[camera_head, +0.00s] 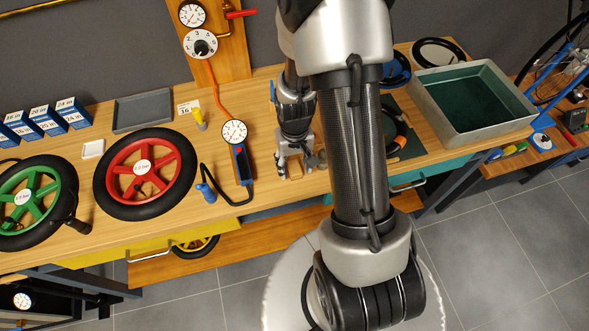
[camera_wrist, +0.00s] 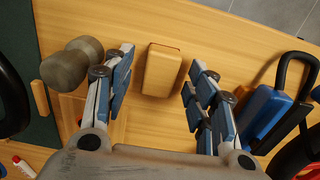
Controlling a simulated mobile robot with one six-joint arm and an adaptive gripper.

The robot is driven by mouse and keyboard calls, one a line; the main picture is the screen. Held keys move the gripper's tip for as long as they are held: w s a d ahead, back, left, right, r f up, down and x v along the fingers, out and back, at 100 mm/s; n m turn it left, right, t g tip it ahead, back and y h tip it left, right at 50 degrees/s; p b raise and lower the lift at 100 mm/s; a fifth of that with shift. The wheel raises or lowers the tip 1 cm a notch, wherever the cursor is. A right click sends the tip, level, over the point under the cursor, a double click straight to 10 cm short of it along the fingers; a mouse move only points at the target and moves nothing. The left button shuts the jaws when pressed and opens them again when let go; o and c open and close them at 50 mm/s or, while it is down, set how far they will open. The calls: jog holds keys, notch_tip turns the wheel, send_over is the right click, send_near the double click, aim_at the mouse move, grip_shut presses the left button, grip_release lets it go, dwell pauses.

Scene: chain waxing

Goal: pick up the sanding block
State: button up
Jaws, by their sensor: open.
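A tan wooden block (camera_wrist: 161,72) with rounded edges, which looks like the sanding block, lies on the wooden bench in the wrist view. It sits between and slightly beyond the two fingers of my gripper (camera_wrist: 160,62), with a gap on each side. My gripper is open and empty. In the head view my gripper (camera_head: 291,167) points down at the bench near its front edge. The block is hard to make out there, being mostly behind the fingers.
A grey dumbbell-shaped piece (camera_wrist: 72,64) stands close beside the left finger in the wrist view. A blue gauge tool (camera_head: 242,166) with a black hose lies left of my gripper. A green mat (camera_head: 411,148) and a large metal tray (camera_head: 425,88) are to the right.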

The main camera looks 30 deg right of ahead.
aim_at(295, 167)
jog(key=shift+c, duration=0.2)
jog(key=c, duration=1.1)
notch_tip(295, 167, up, 20)
jog(key=p, duration=0.4)
jog(key=shift+p, duration=0.35)
